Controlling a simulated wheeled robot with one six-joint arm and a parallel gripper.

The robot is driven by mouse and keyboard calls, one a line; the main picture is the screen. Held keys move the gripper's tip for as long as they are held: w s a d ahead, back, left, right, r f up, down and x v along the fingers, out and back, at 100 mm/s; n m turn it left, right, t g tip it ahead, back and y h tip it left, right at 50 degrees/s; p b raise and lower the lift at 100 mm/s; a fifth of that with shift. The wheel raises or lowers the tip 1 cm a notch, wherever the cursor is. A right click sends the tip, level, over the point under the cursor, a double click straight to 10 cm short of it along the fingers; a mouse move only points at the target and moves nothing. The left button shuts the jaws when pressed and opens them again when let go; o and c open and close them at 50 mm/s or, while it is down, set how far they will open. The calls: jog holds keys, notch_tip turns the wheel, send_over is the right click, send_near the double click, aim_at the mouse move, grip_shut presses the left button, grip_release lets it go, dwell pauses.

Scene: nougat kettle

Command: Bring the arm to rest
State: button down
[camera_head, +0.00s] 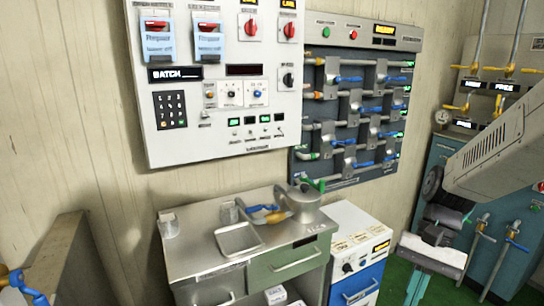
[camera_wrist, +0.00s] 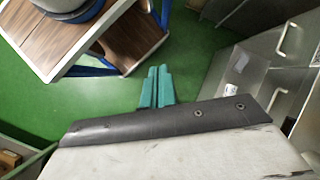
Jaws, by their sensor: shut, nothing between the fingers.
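My arm (camera_head: 500,155) reaches in from the right edge in the head view and hangs down in front of the teal cabinets. My gripper (camera_head: 416,290) is at its lower end, to the right of the blue and white drawer unit, with clear space between them in the picture. In the wrist view my gripper (camera_wrist: 158,72) shows as two teal fingers side by side, shut and empty, above the green floor (camera_wrist: 190,50).
A control panel (camera_head: 220,140) and valve board (camera_head: 350,170) hang above. In the wrist view, a wooden-shelved cart (camera_wrist: 120,45) stands upper left and steel drawers (camera_wrist: 265,75) at right.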

jog(key=s+r+n+t+h, duration=0.4)
jog(key=s+r+n+t, duration=0.1)
jog(key=s+r, duration=0.5)
jog(key=shift+s+d+n+t, duration=0.2)
jog(key=shift+s+n+t, duration=0.25)
jog(key=shift+s, duration=0.5)
